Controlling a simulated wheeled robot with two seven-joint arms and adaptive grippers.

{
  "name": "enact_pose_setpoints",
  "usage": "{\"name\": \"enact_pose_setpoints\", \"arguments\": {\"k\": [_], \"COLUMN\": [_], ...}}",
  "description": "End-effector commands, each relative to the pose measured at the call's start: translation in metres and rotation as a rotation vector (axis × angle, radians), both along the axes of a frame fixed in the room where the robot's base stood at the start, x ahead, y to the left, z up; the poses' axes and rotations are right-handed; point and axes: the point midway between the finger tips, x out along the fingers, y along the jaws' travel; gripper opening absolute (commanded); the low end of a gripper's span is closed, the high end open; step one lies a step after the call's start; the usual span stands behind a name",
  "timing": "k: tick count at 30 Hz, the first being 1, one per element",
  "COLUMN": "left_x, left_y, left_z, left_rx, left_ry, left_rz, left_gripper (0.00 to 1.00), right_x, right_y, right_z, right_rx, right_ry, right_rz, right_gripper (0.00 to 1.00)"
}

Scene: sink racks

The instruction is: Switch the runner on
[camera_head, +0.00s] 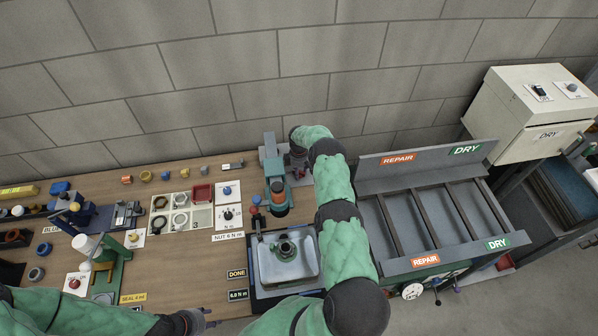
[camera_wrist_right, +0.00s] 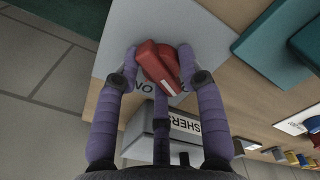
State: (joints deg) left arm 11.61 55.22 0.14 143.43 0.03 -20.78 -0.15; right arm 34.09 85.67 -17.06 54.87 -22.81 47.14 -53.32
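The runner (camera_head: 278,193), a teal and grey machine with an orange part, stands at the back of the bench in the head view. In the right wrist view a red rotary switch (camera_wrist_right: 158,66) sits on a light grey plate, its handle slanted, with partly covered lettering by it. My right gripper (camera_wrist_right: 159,57) has its purple fingers on both sides of the switch; whether they press on it cannot be told. In the head view my right gripper (camera_head: 298,152) is at the runner's back, partly covered by my arm. My left gripper (camera_head: 200,318) is low near the bench's front edge, away from the runner.
A tray with a metal housing (camera_head: 285,262) lies in front of the runner. A grey rack (camera_head: 405,225) with REPAIR and DRY labels stands to the right. A panel of small parts (camera_head: 181,215) lies left of the runner. A block wall (camera_head: 230,90) closes the back.

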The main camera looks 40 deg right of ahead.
Motion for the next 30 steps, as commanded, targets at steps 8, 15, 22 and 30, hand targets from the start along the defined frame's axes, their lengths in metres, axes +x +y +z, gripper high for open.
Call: {"name": "enact_pose_setpoints", "arguments": {"k": [8, 15, 22, 30], "left_x": [0.0, 0.0, 0.0, 0.0], "left_y": [0.0, 0.0, 0.0, 0.0], "left_z": [-0.002, -0.018, -0.044, -0.068], "left_rx": [0.0, 0.0, 0.0, 0.0], "left_ry": [0.0, 0.0, 0.0, 0.0], "left_rz": [0.0, 0.0, 0.0, 0.0], "left_gripper": [0.4, 0.4, 0.4, 0.4], "right_x": [-0.001, -0.001, -0.001, -0.002], "right_y": [0.001, 0.001, 0.002, 0.002], "right_z": [-0.001, -0.004, -0.005, -0.005], "right_rx": [0.002, 0.002, 0.003, 0.004], "right_ry": [0.002, 0.002, 0.004, 0.005], "right_rz": [-0.007, -0.091, -0.249, -0.425], "right_gripper": [0.07, 0.07, 0.07, 0.07]}}
